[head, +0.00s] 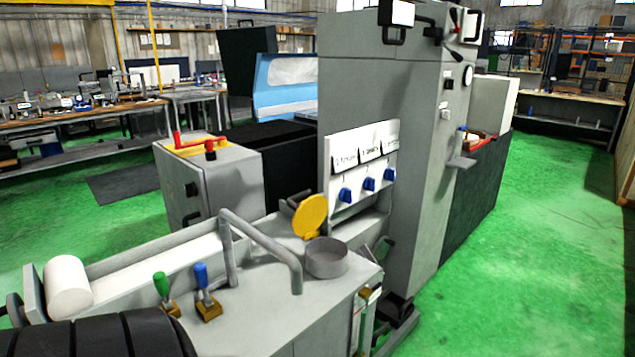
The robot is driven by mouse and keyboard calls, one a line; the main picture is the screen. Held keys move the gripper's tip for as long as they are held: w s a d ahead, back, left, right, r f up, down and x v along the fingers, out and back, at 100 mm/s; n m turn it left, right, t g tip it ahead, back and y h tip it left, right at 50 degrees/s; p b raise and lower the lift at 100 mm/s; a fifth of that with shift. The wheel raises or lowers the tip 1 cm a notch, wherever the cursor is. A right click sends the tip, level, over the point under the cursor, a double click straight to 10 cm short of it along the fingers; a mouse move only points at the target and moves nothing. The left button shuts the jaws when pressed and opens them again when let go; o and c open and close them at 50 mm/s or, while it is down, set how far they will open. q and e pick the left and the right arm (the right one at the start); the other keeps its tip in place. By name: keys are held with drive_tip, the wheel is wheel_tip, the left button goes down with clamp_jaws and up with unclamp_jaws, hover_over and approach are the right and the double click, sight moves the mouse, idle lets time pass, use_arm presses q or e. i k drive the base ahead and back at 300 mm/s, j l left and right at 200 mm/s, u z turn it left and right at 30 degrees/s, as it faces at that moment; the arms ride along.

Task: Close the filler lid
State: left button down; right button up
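The yellow filler lid (310,216) is a round disc in the middle of the head view. It stands raised and tilted at the back left of the round grey filler neck (326,260), whose mouth is uncovered. The neck sits on the grey machine top, near its right end. A dark bracket-like part shows behind the lid, and its link to the lid is partly hidden. Neither of my grippers is in view.
A grey bent pipe (262,245) rises just left of the neck. Green (161,284) and blue (201,276) levers stand further left. A white panel with blue knobs (368,184) and a tall grey cabinet (385,120) stand behind. Green floor (510,250) is clear on the right.

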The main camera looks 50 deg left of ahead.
sight(311, 214)
drive_tip(key=i+u, duration=0.2)
drive_tip(key=i, duration=0.3)
drive_tip(key=i+u, duration=0.25)
drive_tip(key=i, duration=0.2)
drive_tip(key=i+l+u, duration=0.2)
drive_tip(key=i, duration=0.3)
